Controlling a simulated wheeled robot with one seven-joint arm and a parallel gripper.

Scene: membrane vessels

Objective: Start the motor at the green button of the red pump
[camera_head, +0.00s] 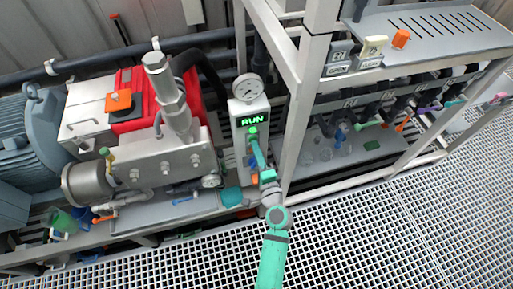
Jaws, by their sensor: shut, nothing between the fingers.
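The red pump (131,120) stands at the left, its red housing partly behind a silver metal block with pipes. A white control box (240,107) stands at its right side, with a round gauge on top and a lit green display (250,120) that seems to read RUN. The green button (252,130) shows just below the display. My gripper (254,138) is shut and empty, its tip at or very near the button. I cannot tell whether it touches. My teal arm hides the lower part of the box face.
A white frame post (304,100) rises close to the right of the control box. A shelf unit (350,150) with valves and small coloured items stands at the right. A grey motor (58,135) is at the far left. The grated floor (380,240) in front is clear.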

